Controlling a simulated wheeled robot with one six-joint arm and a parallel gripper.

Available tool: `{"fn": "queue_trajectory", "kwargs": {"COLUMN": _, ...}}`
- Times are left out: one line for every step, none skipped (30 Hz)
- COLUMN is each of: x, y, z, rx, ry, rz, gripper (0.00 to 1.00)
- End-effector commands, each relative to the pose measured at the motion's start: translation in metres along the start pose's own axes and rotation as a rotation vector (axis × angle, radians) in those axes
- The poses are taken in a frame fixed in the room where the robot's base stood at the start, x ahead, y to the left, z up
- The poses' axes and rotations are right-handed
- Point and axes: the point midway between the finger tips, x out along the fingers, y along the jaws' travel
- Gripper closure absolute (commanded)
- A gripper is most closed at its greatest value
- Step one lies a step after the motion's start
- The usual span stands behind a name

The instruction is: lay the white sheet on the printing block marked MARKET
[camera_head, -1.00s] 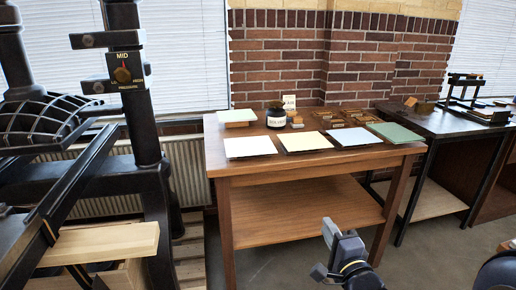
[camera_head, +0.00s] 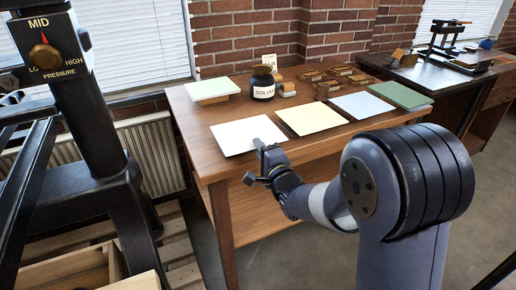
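The white sheet (camera_head: 240,137) lies flat at the front left of the wooden table (camera_head: 196,130). My gripper (camera_head: 262,157) is at the table's front edge, close by the sheet's near right corner. I cannot tell whether it touches the sheet or whether its fingers are open or shut. Several small printing blocks (camera_head: 343,71) stand at the back of the table. No MARKET marking is readable.
A cream sheet (camera_head: 310,118), a pale blue sheet (camera_head: 362,105) and a green sheet (camera_head: 400,95) lie to the right. A pale green sheet (camera_head: 211,87) and a solvent jar (camera_head: 263,83) are behind. A black press (camera_head: 88,130) stands at left.

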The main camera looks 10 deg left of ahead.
Motion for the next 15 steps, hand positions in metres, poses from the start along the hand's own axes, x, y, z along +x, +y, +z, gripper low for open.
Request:
{"fn": "queue_trajectory", "kwargs": {"x": 0.0018, "y": 0.0002, "z": 0.0001, "rx": 0.000, "ry": 0.000, "rz": -0.001, "gripper": 0.83}}
{"fn": "queue_trajectory", "kwargs": {"x": 0.0025, "y": 0.0000, "z": 0.0002, "rx": 0.000, "ry": 0.000, "rz": -0.001, "gripper": 0.83}}
{"fn": "queue_trajectory", "kwargs": {"x": 0.0031, "y": -0.0002, "z": 0.0002, "rx": 0.000, "ry": 0.000, "rz": -0.001, "gripper": 0.83}}
{"fn": "queue_trajectory", "kwargs": {"x": 0.0033, "y": -0.0004, "z": 0.0002, "rx": 0.000, "ry": 0.000, "rz": -0.001, "gripper": 0.83}}
{"fn": "queue_trajectory", "kwargs": {"x": 0.0035, "y": -0.0004, "z": 0.0002, "rx": 0.000, "ry": 0.000, "rz": -0.001, "gripper": 0.83}}
{"fn": "queue_trajectory", "kwargs": {"x": 0.0035, "y": -0.0005, "z": 0.0002, "rx": 0.000, "ry": 0.000, "rz": -0.001, "gripper": 0.83}}
{"fn": "queue_trajectory", "kwargs": {"x": 0.0034, "y": -0.0005, "z": 0.0002, "rx": 0.000, "ry": 0.000, "rz": -0.001, "gripper": 0.83}}
{"fn": "queue_trajectory", "kwargs": {"x": 0.0034, "y": -0.0005, "z": 0.0002, "rx": 0.000, "ry": 0.000, "rz": -0.001, "gripper": 0.83}}
{"fn": "queue_trajectory", "kwargs": {"x": 0.0033, "y": -0.0005, "z": 0.0002, "rx": 0.000, "ry": 0.000, "rz": -0.001, "gripper": 0.83}}
{"fn": "queue_trajectory", "kwargs": {"x": 0.0033, "y": -0.0004, "z": 0.0002, "rx": 0.000, "ry": 0.000, "rz": -0.001, "gripper": 0.83}}
{"fn": "queue_trajectory", "kwargs": {"x": 0.0033, "y": -0.0004, "z": 0.0002, "rx": 0.000, "ry": 0.000, "rz": -0.001, "gripper": 0.84}}
{"fn": "queue_trajectory", "kwargs": {"x": 0.0033, "y": -0.0004, "z": 0.0002, "rx": 0.000, "ry": 0.000, "rz": -0.001, "gripper": 0.85}}
{"fn": "queue_trajectory", "kwargs": {"x": 0.0032, "y": -0.0004, "z": 0.0002, "rx": 0.000, "ry": 0.000, "rz": -0.001, "gripper": 0.86}}
{"fn": "queue_trajectory", "kwargs": {"x": 0.0032, "y": -0.0004, "z": 0.0002, "rx": 0.000, "ry": 0.000, "rz": 0.000, "gripper": 0.88}}
{"fn": "queue_trajectory", "kwargs": {"x": 0.0032, "y": -0.0004, "z": 0.0002, "rx": 0.000, "ry": 0.000, "rz": 0.000, "gripper": 0.89}}
